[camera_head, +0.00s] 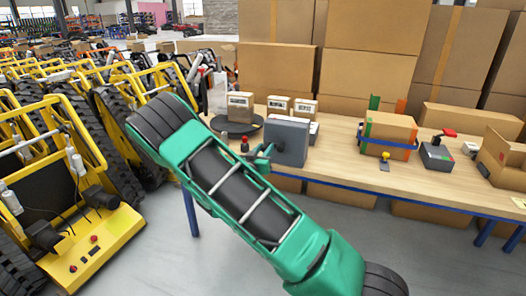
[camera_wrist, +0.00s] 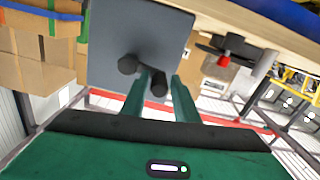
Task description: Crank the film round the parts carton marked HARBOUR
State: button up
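A grey box-shaped machine (camera_head: 287,140) stands at the table's front left edge. In the wrist view its flat grey face (camera_wrist: 120,35) carries a dark round hub (camera_wrist: 128,64) and a black crank handle (camera_wrist: 158,85). My gripper (camera_head: 262,155) is at this face. In the wrist view my gripper (camera_wrist: 161,78) is open, with the handle between its green fingers and a gap on the right side. A small labelled carton (camera_head: 240,106) stands on a dark round turntable (camera_head: 228,127) left of the machine. Its lettering is too small to read.
Two more labelled cartons (camera_head: 278,104) (camera_head: 305,107) stand behind the machine. A red-topped post (camera_head: 245,145) is beside my gripper. A strapped carton (camera_head: 388,134) and a red-handled device (camera_head: 436,150) are farther right on the wooden table (camera_head: 340,160). Yellow tracked carriers (camera_head: 90,235) crowd the left.

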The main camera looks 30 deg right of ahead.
jog(key=shift+w+d, duration=0.1)
jog(key=shift+d, duration=0.05)
grip_shut()
jog(key=shift+f, duration=0.15)
